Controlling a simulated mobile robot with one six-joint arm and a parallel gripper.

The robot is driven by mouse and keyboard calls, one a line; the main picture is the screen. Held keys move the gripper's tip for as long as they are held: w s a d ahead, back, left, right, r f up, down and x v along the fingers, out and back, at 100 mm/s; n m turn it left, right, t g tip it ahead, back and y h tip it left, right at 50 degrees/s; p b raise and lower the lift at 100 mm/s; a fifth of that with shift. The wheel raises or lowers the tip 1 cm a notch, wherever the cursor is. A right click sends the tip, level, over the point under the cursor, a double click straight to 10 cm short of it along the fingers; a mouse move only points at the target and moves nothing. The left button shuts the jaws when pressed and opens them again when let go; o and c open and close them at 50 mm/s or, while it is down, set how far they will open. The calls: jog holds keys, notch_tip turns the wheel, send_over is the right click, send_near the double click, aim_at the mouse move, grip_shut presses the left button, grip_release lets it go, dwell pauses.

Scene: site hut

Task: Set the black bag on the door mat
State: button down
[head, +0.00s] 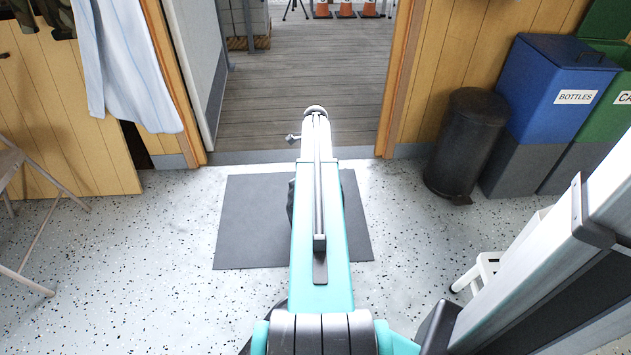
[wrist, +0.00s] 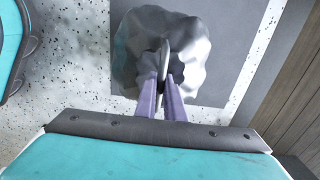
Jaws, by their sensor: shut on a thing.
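The door mat (head: 250,222) is a flat dark grey rectangle on the speckled floor before the open doorway. It also shows in the wrist view (wrist: 222,22). My gripper (wrist: 166,72) is shut on the top of the bag. I cannot tell whether the bag touches the mat.
A black pedal bin (head: 468,145), a blue bottles bin (head: 550,90) and a green bin (head: 600,125) stand right of the doorway. A white stool (head: 485,270) is at the lower right. A folding chair (head: 25,220) stands at the left. Floor left of the mat is clear.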

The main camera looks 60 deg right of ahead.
jog(key=shift+f, duration=0.1)
jog(key=shift+f+b, duration=0.95)
jog(key=shift+f, duration=0.8)
jog(key=c, duration=1.8)
grip_release()
jog(key=shift+c, duration=0.2)
notch_tip(320, 180, up, 12)
jog(key=p, duration=0.4)
jog(key=shift+p, duration=0.3)
